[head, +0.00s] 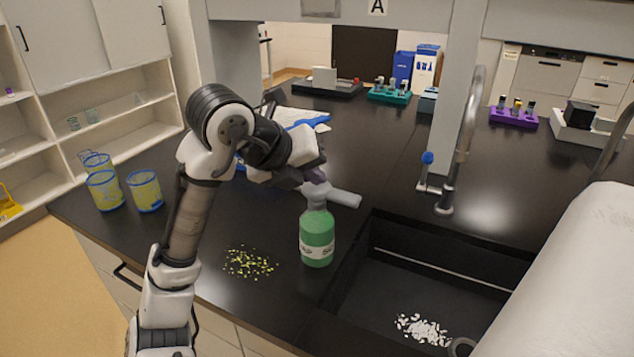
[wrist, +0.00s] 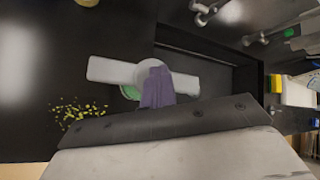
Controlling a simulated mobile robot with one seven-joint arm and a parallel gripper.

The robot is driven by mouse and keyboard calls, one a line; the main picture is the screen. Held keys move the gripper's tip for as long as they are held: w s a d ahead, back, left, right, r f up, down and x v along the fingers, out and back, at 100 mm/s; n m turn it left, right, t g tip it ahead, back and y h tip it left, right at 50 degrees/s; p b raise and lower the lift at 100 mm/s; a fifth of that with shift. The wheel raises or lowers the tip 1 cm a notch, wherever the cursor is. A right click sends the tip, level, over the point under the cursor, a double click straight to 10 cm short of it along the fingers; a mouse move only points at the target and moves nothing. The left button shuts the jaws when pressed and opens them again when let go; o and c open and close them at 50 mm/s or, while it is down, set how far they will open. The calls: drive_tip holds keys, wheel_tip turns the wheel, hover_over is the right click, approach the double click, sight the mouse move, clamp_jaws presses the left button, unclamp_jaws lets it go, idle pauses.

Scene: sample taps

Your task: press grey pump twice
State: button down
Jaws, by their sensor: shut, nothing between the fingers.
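A green bottle (head: 317,240) with a white label stands upright on the black counter, left of the sink. Its grey pump head (head: 343,197) sits on top, with a spout pointing right. In the wrist view the grey pump (wrist: 115,71) shows as a light bar, with a little of the green bottle (wrist: 131,92) below it. My gripper (head: 316,178) is shut and empty, pointing down right over the pump top. In the wrist view its purple-grey fingertips (wrist: 158,77) overlap the middle of the pump. I cannot tell whether they touch it.
A black sink (head: 420,285) with white bits in it lies right of the bottle, with a tall tap (head: 466,140) behind. Yellow-green bits (head: 248,263) lie on the counter left of the bottle. Several blue-rimmed beakers (head: 105,190) stand at the left end.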

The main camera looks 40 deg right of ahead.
sight(313, 188)
drive_tip(key=shift+f, duration=0.3)
drive_tip(key=shift+r, duration=0.1)
drive_tip(key=shift+r+p, duration=0.85)
drive_tip(key=shift+r, duration=0.35)
wheel_tip(313, 188, up, 5)
drive_tip(key=p, duration=0.4)
idle(0.8)
